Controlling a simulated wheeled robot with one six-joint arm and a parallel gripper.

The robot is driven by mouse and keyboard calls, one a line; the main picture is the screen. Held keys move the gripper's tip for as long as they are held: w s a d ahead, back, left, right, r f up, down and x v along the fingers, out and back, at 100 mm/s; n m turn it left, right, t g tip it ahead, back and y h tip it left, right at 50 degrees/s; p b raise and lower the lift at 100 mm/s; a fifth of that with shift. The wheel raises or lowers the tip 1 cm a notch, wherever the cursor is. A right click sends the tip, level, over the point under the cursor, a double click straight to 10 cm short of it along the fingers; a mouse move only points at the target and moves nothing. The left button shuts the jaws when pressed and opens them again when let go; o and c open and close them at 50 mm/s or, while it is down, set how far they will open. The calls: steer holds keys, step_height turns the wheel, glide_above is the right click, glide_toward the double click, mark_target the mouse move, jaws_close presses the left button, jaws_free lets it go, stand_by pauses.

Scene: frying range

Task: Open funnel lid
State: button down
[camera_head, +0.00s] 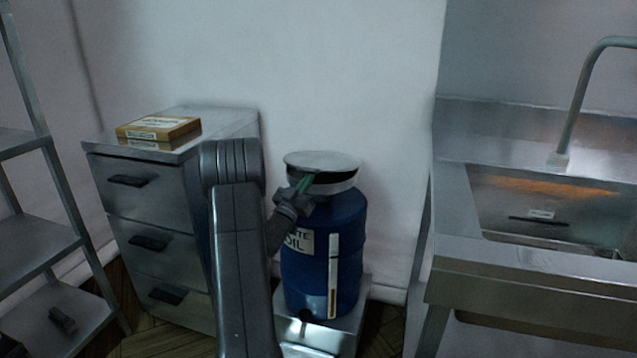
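A blue waste oil drum (345,265) stands upright on a low metal stand. On its top is a metal funnel with a round grey lid (325,161). A dark gap shows between the lid's front edge and the funnel rim (341,187), so the lid looks slightly raised at the front. My arm and gripper hide part of the drum's left side. The fingers are too small to tell whether they are open or shut.
A metal drawer cabinet (150,205) with a yellow-brown box (158,129) on top stands left of the drum. A metal sink (545,215) with a tall faucet (585,95) is at the right. Metal shelving (40,250) is at the far left. A wall is close behind the drum.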

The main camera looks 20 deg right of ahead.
mark_target(308, 169)
steer(key=shift+r, duration=0.1)
steer(key=shift+w+d+r+p, duration=0.15)
steer(key=shift+r+p, duration=0.15)
steer(key=shift+r, duration=0.6)
steer(key=shift+w+d+r+p, duration=0.1)
steer(key=shift+w+r+p, duration=0.15)
steer(key=shift+r, duration=0.7)
steer(key=shift+w+d+r+p, duration=0.1)
steer(key=shift+r+p, duration=0.25)
steer(key=shift+r, duration=0.65)
steer(key=r, duration=0.1)
steer(key=w+r+p, duration=0.1)
steer(key=r, duration=0.1)
steer(key=d+r, duration=0.1)
steer(key=shift+w+r, duration=0.15)
steer(key=shift+w, duration=0.15)
steer(key=shift+w+d+r, duration=0.15)
steer(key=shift+w+r, duration=0.05)
steer(key=shift+r, duration=0.3)
steer(key=shift+p, duration=0.3)
